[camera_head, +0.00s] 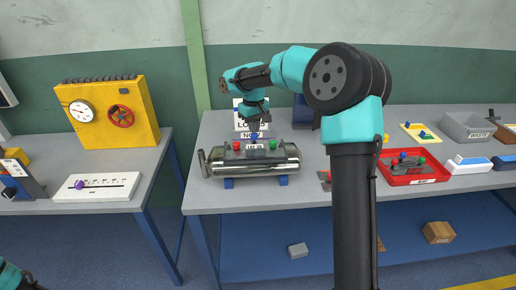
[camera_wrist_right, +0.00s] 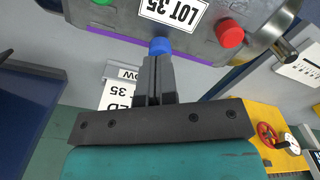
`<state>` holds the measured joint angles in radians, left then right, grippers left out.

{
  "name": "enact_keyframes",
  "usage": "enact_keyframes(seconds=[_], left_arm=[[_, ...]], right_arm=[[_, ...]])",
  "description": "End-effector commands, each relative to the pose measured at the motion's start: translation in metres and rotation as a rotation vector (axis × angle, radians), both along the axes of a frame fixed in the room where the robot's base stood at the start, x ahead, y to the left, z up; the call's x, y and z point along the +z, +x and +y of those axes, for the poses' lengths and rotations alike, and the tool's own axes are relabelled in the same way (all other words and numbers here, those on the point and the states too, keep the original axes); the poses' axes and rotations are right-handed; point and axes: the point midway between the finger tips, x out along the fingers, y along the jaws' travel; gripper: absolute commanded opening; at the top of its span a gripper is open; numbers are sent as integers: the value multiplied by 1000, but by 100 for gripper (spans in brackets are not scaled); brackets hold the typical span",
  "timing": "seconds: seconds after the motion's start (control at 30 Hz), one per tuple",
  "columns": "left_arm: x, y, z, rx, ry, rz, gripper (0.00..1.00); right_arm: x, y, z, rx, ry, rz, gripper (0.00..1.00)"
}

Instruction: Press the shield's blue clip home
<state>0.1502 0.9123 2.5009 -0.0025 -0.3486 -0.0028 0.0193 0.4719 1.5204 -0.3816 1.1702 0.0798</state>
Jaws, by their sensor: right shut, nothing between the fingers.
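The shield (camera_head: 252,164) is a shiny metal rounded body on blue supports on the middle bench. In the right wrist view the shield (camera_wrist_right: 205,42) has a LOT 35 label and a purple strip along its edge. The blue clip (camera_head: 254,136) sits between a red clip (camera_head: 236,146) and a green clip (camera_head: 273,145). My right gripper (camera_head: 254,129) is shut and empty, pointing down at the blue clip. In the right wrist view its fingertips (camera_wrist_right: 158,60) meet the blue clip (camera_wrist_right: 160,46); contact is unclear. Part of my left gripper (camera_head: 26,283) shows, its fingers cut off.
A white card (camera_head: 243,107) stands behind the shield. A red tray (camera_head: 415,180) with parts, a grey bin (camera_head: 467,126) and white-and-blue boxes lie on the right. A yellow gauge panel (camera_head: 108,112) and a white slider box (camera_head: 97,187) are on the left bench.

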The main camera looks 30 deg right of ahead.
Motion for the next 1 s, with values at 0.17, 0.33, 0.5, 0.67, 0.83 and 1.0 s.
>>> enact_keyframes(seconds=[0.17,0.33,0.5,0.67,0.83,1.0], left_arm=[[0,0,0,0,0,0,43],[0,0,0,0,0,0,43],[0,0,0,0,0,0,43],[0,0,0,0,0,0,43],[0,0,0,0,0,0,43],[0,0,0,0,0,0,43]], right_arm=[[-4,0,0,0,0,0,0],[-7,0,0,0,0,0,0],[-10,0,0,0,0,0,0],[-13,0,0,-1,0,1,0],[-17,0,0,-1,0,0,0],[-17,0,0,-1,0,0,0]])
